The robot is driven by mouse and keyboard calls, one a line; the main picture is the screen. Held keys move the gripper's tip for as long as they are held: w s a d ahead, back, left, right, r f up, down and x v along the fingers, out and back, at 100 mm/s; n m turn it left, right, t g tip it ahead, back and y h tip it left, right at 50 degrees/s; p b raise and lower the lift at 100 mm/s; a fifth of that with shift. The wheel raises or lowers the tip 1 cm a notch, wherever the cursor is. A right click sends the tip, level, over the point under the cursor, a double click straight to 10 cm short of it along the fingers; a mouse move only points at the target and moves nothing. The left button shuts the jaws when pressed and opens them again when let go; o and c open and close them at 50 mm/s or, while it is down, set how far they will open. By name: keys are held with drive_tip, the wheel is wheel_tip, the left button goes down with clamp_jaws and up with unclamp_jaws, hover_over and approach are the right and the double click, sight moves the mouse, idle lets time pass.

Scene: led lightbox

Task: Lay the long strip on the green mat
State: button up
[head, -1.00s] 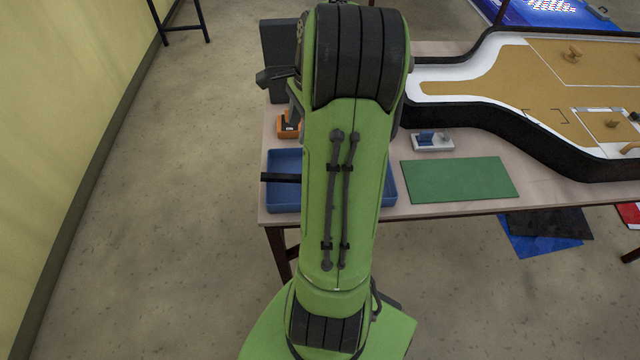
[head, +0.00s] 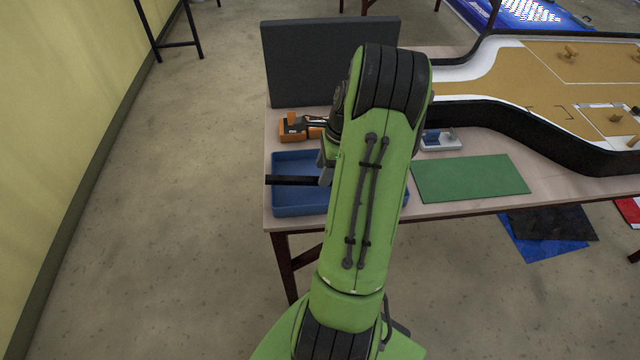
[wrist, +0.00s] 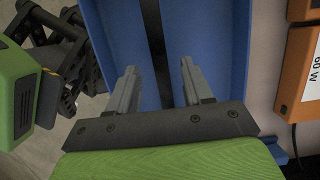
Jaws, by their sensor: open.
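The long dark strip (head: 288,180) lies across the blue tray (head: 290,209), and its left end sticks out past the tray's left rim. In the wrist view the strip (wrist: 151,35) runs between the two grey fingers of my gripper (wrist: 158,88). My gripper is open, with a finger on either side of the strip and a gap to each. In the head view my arm hides most of the gripper and the right part of the strip. The green mat (head: 470,178) lies flat and bare on the table, right of the tray.
An orange device (head: 293,128) sits behind the tray; an orange box (wrist: 301,75) marked 60 W shows in the wrist view. A dark upright panel (head: 320,60) stands at the back. A white and blue item (head: 441,140) is behind the mat. A black-walled track (head: 500,115) borders it.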

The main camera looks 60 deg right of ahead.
drive_tip(key=x, duration=0.3)
drive_tip(key=shift+f+b, duration=0.1)
drive_tip(key=shift+b, duration=0.25)
clamp_jaws()
wheel_tip(320, 180, up, 10)
drive_tip(key=p, duration=0.4)
